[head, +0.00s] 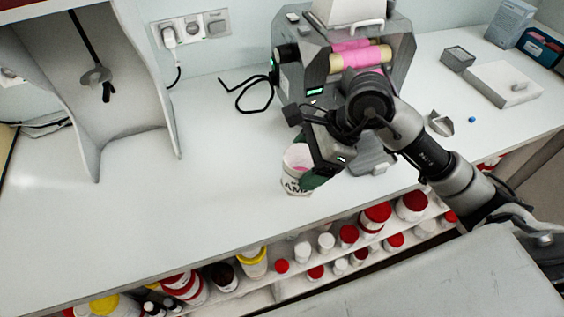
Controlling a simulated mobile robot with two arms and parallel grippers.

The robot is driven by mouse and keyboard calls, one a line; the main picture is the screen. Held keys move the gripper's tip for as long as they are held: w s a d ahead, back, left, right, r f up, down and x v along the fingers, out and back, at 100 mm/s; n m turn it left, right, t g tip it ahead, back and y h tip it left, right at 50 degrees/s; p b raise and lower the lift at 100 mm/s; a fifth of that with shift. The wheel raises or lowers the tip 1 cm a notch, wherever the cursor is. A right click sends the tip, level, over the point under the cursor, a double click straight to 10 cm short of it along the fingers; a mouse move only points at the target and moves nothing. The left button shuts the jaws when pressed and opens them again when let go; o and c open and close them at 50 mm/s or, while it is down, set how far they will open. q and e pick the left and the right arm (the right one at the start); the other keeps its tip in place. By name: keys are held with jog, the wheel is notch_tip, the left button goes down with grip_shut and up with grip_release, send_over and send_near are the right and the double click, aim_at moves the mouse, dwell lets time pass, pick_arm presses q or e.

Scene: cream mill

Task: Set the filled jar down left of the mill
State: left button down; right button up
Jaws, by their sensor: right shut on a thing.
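The filled jar (296,178) is white with dark lettering and has pink cream inside. It is at the front left of the mill, near the counter's front edge. My right gripper (308,173) is shut on the jar from its right side. I cannot tell whether the jar's base touches the counter. The mill (291,78) is grey with pink-coated rollers and stands at the back of the counter. My right arm hides part of its front. My left gripper is not in view.
The white counter (215,190) is clear left of the jar. A black cable (240,97) lies left of the mill. A grey partition (150,90) stands farther left. A grey scoop (440,123) and a pale box (503,84) lie to the right. Shelves of jars are below.

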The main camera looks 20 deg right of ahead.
jog(key=w+f+p, duration=0.1)
jog(key=w+f, duration=0.1)
jog(key=w+a+f, duration=0.1)
jog(key=w+f, duration=0.1)
jog(key=w+a+f+p, duration=0.1)
jog(key=w+f, duration=0.1)
jog(key=f, duration=0.1)
jog(key=shift+w+f+p, duration=0.1)
jog(key=shift+w+p, duration=0.1)
jog(key=shift+p, duration=0.15)
jog(key=shift+f, duration=0.45)
jog(key=shift+f, duration=0.15)
jog(key=o, duration=0.9)
